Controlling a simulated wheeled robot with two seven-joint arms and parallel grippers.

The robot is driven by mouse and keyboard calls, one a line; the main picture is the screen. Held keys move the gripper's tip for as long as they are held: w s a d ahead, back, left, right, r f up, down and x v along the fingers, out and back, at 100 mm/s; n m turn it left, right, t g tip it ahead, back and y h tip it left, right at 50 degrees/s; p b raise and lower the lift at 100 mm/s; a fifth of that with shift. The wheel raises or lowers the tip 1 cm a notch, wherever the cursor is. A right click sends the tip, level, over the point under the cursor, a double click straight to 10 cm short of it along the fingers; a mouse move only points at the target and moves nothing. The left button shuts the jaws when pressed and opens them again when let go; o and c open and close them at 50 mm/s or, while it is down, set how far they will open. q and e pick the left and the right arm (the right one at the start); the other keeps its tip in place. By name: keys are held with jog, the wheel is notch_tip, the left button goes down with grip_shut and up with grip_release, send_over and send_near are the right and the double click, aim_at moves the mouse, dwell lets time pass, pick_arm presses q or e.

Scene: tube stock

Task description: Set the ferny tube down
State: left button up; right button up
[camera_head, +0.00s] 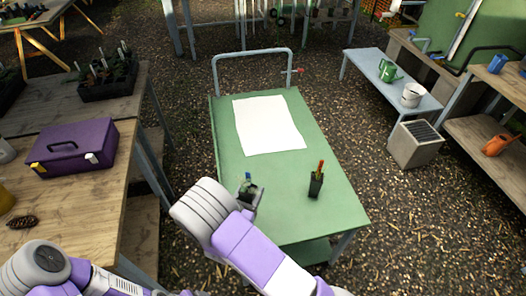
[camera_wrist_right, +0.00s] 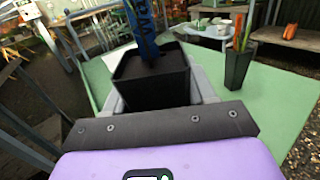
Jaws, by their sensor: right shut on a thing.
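My right gripper (camera_head: 249,195) is shut on a black square tube (camera_head: 246,191) at the left side of the green cart top. In the right wrist view this held tube (camera_wrist_right: 155,88) is large and looks upright, with a blue label (camera_wrist_right: 143,35) sticking up from it. A little green shows at its top in the head view; the leaves are too small to make out. I cannot tell whether its base touches the cart. The left gripper is not in view; only my left arm shows at the lower left.
A second black tube (camera_head: 316,186) with an orange-red label stands on the green cart (camera_head: 290,220), right of the held tube. A white sheet (camera_head: 268,125) lies farther back on it. A purple toolbox (camera_head: 75,152) sits on the wooden bench at left. Bare cart top lies between the tubes.

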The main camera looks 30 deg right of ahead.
jog(key=w+d+n+t+y+b, duration=0.1)
jog(key=w+d+n+t+y, duration=0.3)
jog(key=d, duration=0.6)
jog(key=shift+m+g+h, duration=0.4)
jog(key=shift+m+g, duration=0.3)
jog(key=f+b, duration=0.1)
jog(key=f, duration=0.2)
jog(key=f+b, duration=0.1)
jog(key=f, duration=0.3)
jog(key=f+b, duration=0.1)
jog(key=f, duration=0.3)
jog(key=shift+w+d+b, duration=0.25)
jog(key=shift+w+b, duration=0.05)
jog(key=shift+b, duration=0.05)
jog(key=shift+f, duration=0.15)
jog(key=o, duration=1.1)
jog(key=shift+o, duration=0.2)
